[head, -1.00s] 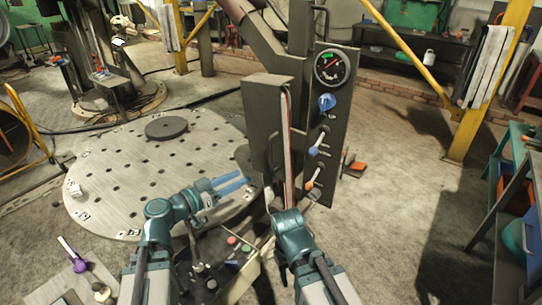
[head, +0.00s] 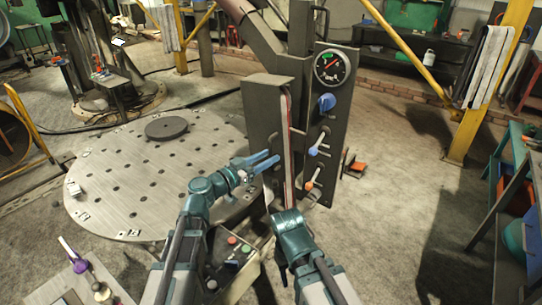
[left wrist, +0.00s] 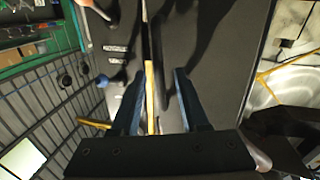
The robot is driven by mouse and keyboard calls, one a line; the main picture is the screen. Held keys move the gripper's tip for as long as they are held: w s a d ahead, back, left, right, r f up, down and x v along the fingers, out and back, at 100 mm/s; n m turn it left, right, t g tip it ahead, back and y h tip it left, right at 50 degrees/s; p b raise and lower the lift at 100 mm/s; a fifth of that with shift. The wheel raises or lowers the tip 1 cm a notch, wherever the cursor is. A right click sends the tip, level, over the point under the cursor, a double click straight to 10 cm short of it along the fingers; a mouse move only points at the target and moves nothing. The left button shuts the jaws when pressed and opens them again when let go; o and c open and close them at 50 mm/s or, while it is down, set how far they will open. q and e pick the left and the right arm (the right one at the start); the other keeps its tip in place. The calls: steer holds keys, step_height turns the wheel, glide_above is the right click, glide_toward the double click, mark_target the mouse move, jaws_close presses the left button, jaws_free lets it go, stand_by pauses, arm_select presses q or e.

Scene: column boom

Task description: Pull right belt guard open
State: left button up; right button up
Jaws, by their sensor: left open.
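The belt guard appears as a tall dark grey panel (head: 262,120) on the column, beside a narrow upright gap with a red and pale strip (head: 285,130). I cannot tell how far it stands open. My left gripper (head: 277,160) is open, its two blue fingers pointing right at the lower part of the panel. In the left wrist view the open fingers (left wrist: 156,85) straddle a thin yellowish upright edge (left wrist: 151,95), with dark panel on both sides. Contact is not clear. My right arm is low in front of the column; its fingers do not show.
A dark panel with a round gauge (head: 328,66), a blue knob (head: 327,103) and small levers (head: 314,150) stands right of the gap. A perforated round table (head: 120,190) lies to the left. A button box (head: 232,250) sits below my left arm.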

arm_select(q)
steer(key=shift+x, duration=1.05)
jaws_close()
stand_by(0.7)
